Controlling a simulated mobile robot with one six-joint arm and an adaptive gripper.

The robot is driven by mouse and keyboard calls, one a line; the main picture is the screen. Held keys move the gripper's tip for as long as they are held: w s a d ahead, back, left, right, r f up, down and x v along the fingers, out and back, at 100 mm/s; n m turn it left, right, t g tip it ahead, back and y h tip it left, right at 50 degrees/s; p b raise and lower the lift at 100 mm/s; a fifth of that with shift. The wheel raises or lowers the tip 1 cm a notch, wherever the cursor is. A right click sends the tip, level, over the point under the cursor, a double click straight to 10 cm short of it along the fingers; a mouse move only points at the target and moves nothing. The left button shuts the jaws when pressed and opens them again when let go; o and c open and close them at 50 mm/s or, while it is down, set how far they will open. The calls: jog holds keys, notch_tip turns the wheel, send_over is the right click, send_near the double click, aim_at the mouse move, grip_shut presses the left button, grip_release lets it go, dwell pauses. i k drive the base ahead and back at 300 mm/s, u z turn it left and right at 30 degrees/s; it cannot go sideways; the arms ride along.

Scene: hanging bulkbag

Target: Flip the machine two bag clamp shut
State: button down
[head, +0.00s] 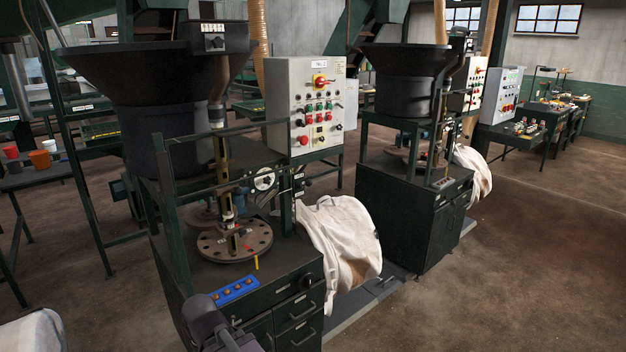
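The nearer machine is a dark green cabinet (285,268) with a black hopper (150,85) above it. A white cloth bag (345,240) hangs bulging from its right side. Small fittings with pale labels (299,180) sit above the bag's mouth; I cannot make out a clamp or whether it is open. A second, similar machine (405,205) stands behind to the right, with its own white bag (475,172) partly hidden by its cabinet. The machine numbers are too small to read surely. A dark grey part of my arm shows at the bottom; my gripper is not in view.
A grey control panel (304,105) with a red switch and buttons stands behind the nearer bag. A blue tray (234,290) lies on the nearer cabinet's front edge. Brown floor (500,290) is clear at the right. Another white bag (35,333) shows bottom left.

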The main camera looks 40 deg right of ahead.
aim_at(308, 183)
jog(key=k, duration=1.15)
jog(key=z, duration=0.6)
jog(key=i, duration=1.75)
jog(key=u, duration=0.35)
